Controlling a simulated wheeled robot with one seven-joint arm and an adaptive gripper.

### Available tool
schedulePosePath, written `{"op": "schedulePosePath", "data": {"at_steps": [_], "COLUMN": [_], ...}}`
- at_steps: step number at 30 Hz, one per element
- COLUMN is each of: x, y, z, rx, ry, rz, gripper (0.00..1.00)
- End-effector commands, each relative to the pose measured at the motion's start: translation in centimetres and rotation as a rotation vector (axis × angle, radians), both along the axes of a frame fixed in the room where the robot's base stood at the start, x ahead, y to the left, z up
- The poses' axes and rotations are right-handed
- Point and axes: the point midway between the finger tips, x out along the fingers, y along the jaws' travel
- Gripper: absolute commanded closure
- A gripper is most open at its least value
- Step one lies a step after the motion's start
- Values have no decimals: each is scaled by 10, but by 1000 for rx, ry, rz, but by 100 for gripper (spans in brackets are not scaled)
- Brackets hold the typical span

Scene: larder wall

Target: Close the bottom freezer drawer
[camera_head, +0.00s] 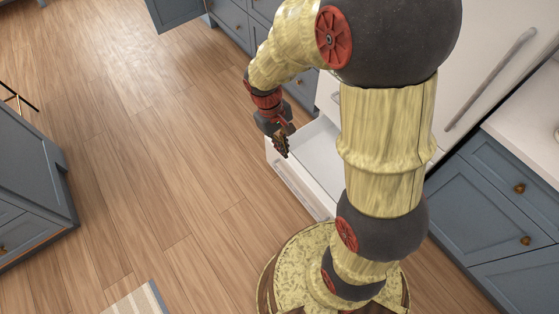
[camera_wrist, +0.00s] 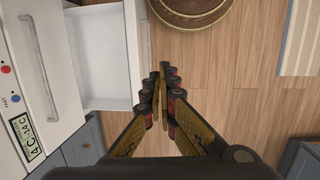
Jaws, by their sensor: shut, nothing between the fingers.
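The white freezer drawer (camera_head: 318,150) stands pulled out from the white fridge-freezer (camera_head: 470,45), and its inside looks empty. My arm hides part of the drawer in the head view. My gripper (camera_head: 284,150) hangs pointing down near the drawer's front left corner, and its fingers are shut and empty. In the wrist view the open drawer (camera_wrist: 100,52) lies left of my gripper (camera_wrist: 162,72). The fingers appear just outside the drawer's front. I cannot tell whether they touch it.
Blue cabinets (camera_head: 500,185) with a pale worktop stand right of the fridge-freezer. Another blue cabinet (camera_head: 30,180) stands at the far left. A striped rug (camera_head: 135,303) lies at the bottom. The wooden floor (camera_head: 150,130) between them is clear.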

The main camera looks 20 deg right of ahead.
Motion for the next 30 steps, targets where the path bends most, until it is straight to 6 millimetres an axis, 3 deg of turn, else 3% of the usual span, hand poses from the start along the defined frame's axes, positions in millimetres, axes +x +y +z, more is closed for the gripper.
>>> {"op": "schedulePosePath", "data": {"at_steps": [14,30], "x": [55,88], "y": [-27,-44], "z": [-141,-340], "rx": [-39,11], "ry": [184,282], "rz": [323,886], "gripper": [100,100]}}
